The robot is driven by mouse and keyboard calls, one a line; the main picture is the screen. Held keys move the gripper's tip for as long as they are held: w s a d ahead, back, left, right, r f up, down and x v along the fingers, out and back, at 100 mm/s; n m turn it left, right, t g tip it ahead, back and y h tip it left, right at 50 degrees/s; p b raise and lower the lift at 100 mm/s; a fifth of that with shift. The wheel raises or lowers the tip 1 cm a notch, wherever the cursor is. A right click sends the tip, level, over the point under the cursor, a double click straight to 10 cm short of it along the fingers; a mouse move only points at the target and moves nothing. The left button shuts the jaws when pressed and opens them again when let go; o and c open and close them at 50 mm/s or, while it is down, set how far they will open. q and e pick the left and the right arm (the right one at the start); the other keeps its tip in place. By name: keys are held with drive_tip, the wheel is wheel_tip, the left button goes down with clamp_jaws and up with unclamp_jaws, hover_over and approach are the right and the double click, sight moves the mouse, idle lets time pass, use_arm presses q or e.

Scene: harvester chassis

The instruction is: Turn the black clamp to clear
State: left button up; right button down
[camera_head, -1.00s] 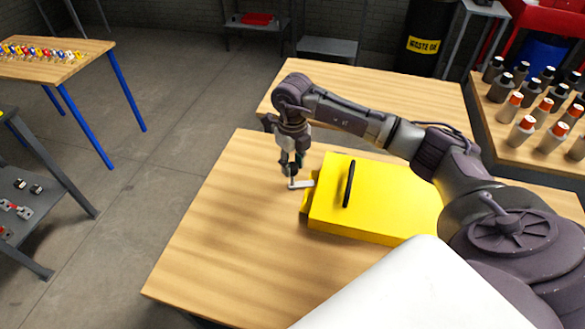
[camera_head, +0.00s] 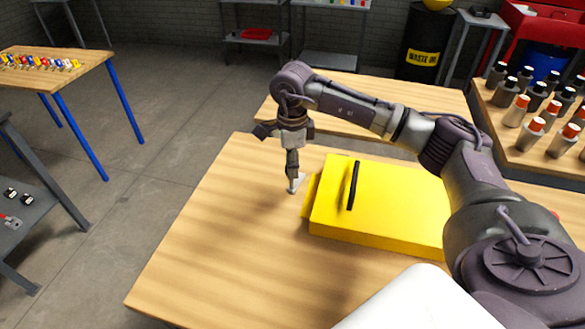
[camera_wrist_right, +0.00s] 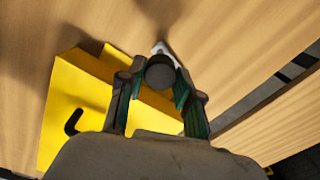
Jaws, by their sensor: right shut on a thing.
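The black clamp shows in the right wrist view as a dark round knob (camera_wrist_right: 160,73) with a pale arm (camera_wrist_right: 163,48) sticking out beyond it. In the head view its pale arm (camera_head: 297,184) lies just left of the yellow chassis (camera_head: 400,200), apart from it and pointing away from me. My right gripper (camera_head: 292,174) points straight down over the clamp. It is shut on the knob, with a finger on either side of it in the right wrist view (camera_wrist_right: 158,88). The gripper hides most of the clamp in the head view. My left gripper is not in view.
The chassis has a black handle (camera_head: 353,185) on top and rests on a wooden table (camera_head: 215,235), which is bare at left and front. Another wooden table (camera_head: 400,92) stands behind. Several bottles (camera_head: 535,112) stand on a table at right.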

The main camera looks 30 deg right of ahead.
drive_tip(key=shift+n+b, duration=0.55)
drive_tip(key=shift+n, duration=0.75)
drive_tip(key=shift+r, duration=0.1)
drive_tip(key=c, duration=0.8)
unclamp_jaws()
drive_tip(key=shift+o, duration=0.2)
wheel_tip(320, 180, up, 12)
